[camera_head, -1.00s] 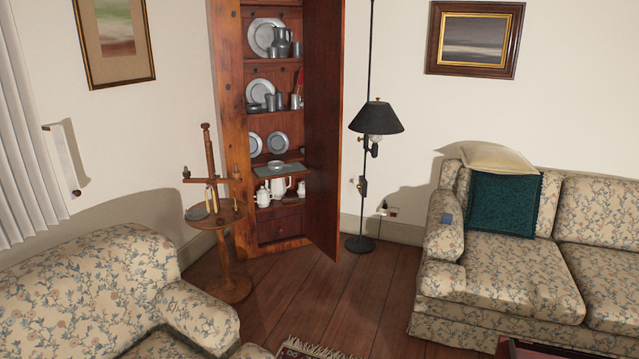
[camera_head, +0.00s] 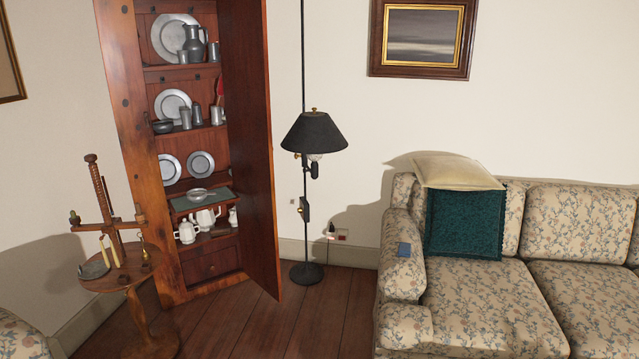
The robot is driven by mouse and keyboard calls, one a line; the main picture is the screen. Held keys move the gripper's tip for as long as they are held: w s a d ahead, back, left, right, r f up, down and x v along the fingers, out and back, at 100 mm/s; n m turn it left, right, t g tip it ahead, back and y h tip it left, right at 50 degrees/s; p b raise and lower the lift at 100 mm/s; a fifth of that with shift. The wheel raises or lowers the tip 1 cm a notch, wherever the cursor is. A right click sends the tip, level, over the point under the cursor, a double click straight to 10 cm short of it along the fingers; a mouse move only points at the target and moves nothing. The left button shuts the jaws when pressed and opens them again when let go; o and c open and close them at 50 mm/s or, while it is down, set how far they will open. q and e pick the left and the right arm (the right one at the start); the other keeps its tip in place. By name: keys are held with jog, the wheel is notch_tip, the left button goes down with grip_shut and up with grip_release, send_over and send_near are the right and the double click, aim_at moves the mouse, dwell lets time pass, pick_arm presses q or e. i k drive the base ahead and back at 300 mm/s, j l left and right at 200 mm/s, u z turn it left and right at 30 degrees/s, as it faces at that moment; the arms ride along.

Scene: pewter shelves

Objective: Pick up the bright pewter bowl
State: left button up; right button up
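A small bright pewter bowl (camera_head: 197,194) sits on a grey-green mat (camera_head: 222,200) on a lower shelf of the open wooden cupboard (camera_head: 128,150). Something thin, like a handle or spoon, shows at its right side, too small to tell. A second, darker bowl (camera_head: 162,126) stands at the left of a higher shelf. Neither of my grippers is in view.
The open cupboard door (camera_head: 247,150) juts out on the right. A round candle table (camera_head: 118,278) stands in front at left. A black floor lamp (camera_head: 306,200) and a flowered sofa (camera_head: 470,300) are to the right. Bare wooden floor (camera_head: 290,325) lies in front of the cupboard.

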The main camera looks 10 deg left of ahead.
aim_at(197, 194)
jog(key=i+u, duration=0.1)
jog(key=i, duration=0.6)
jog(key=i+l+u, duration=0.1)
jog(key=i, duration=0.65)
jog(key=i+j, duration=0.25)
jog(key=i, duration=0.25)
jog(key=i+j, duration=0.25)
jog(key=i, duration=0.25)
jog(key=i+j, duration=0.2)
jog(key=i+j+z, duration=0.1)
jog(key=j, duration=0.3)
jog(key=i+j, duration=0.2)
jog(key=i+j+z, duration=0.15)
jog(key=j, duration=0.3)
